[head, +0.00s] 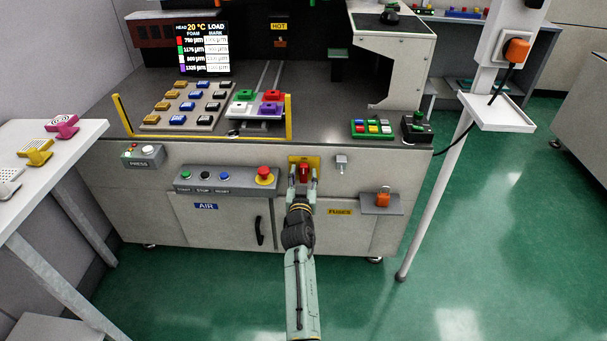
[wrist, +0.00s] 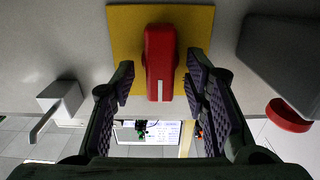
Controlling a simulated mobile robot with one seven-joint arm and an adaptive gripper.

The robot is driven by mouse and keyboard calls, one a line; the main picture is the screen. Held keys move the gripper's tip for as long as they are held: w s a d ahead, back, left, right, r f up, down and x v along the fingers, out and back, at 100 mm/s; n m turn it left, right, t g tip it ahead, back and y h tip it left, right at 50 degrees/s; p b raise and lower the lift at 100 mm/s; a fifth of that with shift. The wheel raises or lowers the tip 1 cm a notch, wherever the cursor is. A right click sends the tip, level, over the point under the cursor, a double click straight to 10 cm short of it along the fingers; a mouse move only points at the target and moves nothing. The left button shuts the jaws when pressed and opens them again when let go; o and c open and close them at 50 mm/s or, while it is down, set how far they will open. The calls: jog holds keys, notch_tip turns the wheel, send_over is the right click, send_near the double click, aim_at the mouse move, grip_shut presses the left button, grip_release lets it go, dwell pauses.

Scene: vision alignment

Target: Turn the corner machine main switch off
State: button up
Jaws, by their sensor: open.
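The main switch is a red handle (head: 304,171) on a yellow plate (head: 316,161) on the front panel of the machine. In the wrist view the red handle (wrist: 160,58) is lined up with the picture's height, with a white mark on its lower end, and the yellow plate (wrist: 125,32) lies behind it. My gripper (head: 303,184) is in front of the switch. In the wrist view my gripper (wrist: 160,82) is open, one finger on each side of the handle, with visible gaps between.
Left of the switch is a grey button box (head: 225,180) with a red mushroom button (head: 264,174). A small grey toggle (head: 341,161) sits to the right. Lower right, an orange padlock (head: 383,197) is on a grey bracket. A white post (head: 436,200) stands further right.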

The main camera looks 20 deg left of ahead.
jog(key=shift+w+a, duration=0.1)
jog(key=shift+w, duration=0.1)
grip_shut()
dwell(0.5)
